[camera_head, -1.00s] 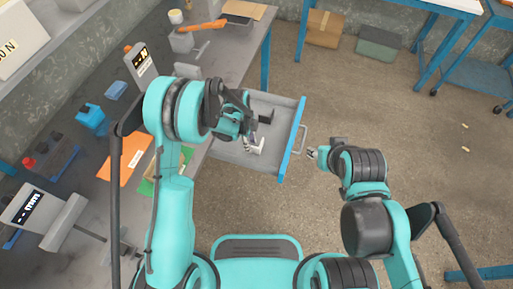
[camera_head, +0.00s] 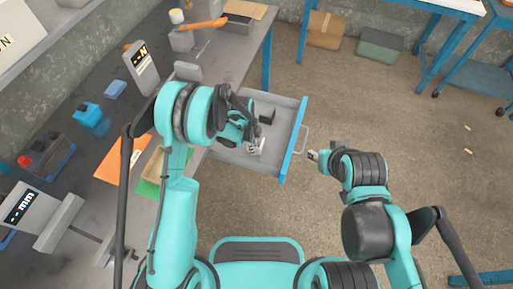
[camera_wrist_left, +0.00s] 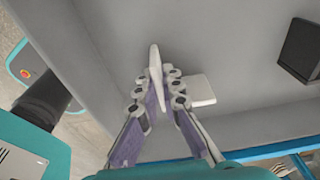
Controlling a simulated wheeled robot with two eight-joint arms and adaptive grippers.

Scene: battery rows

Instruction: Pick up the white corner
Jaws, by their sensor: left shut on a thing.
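The white corner (camera_head: 259,146) is in the open grey drawer (camera_head: 286,113), close to its blue front. In the left wrist view the white corner (camera_wrist_left: 198,91) shows one flat plate and one upright plate. My left gripper (camera_head: 250,141) is over the drawer. In the left wrist view its fingers (camera_wrist_left: 160,85) are shut on the upright plate. I cannot tell whether the corner still touches the drawer floor. My right gripper (camera_head: 313,156) is outside the drawer, to the right of its handle. Its fingers are too small to read.
A black corner piece (camera_head: 267,117) lies in the drawer, apart from the white one; it also shows in the left wrist view (camera_wrist_left: 301,50). The drawer walls surround both. The grey workbench (camera_head: 125,110) at the left carries several items.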

